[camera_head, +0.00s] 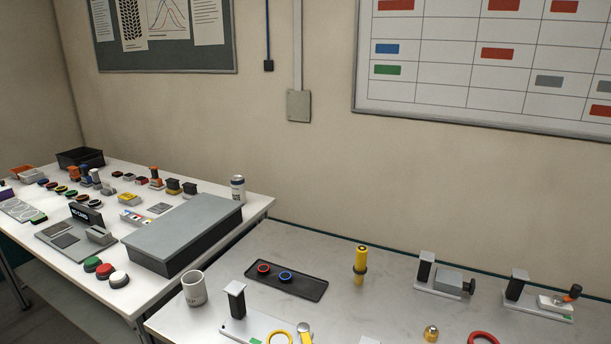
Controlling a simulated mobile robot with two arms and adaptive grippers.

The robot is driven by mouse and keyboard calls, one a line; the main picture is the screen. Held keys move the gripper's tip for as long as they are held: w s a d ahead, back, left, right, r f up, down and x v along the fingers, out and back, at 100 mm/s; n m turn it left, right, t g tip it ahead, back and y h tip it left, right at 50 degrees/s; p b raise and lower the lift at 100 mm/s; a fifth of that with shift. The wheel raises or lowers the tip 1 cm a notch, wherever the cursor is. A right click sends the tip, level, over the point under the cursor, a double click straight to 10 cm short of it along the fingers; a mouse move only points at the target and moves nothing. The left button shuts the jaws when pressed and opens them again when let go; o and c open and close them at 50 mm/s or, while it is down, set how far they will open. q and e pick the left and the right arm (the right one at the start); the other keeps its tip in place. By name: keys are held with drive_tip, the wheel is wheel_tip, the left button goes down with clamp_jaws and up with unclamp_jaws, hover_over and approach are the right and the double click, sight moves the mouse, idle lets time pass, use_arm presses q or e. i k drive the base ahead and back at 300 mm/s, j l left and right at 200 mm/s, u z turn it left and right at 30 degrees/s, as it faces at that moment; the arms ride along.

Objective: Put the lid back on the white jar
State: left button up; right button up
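No thing in view is clearly the white jar or its lid. A small white cylindrical container (238,189) with printing stands at the right back of the left table; I cannot tell whether its top is covered. A white mug-like cup (194,289) with an open top stands at the left of the grey table. A low round piece with a white top (119,279) lies at the left table's front edge, beside a red one (104,271) and a green one (92,264). Neither of my grippers is in view.
A long grey box (185,236) fills the left table's right part, with several small items behind it.

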sight(195, 288)
drive_tip(key=z, duration=1.25)
drive_tip(key=u, duration=2.1)
drive_tip(key=j+z, duration=0.4)
drive_tip(key=k+j+z, duration=0.1)
drive_tip(key=z, duration=0.25)
drive_tip(key=k+j+z, duration=0.15)
drive_tip(key=j+z, duration=0.25)
drive_tip(key=l, duration=0.1)
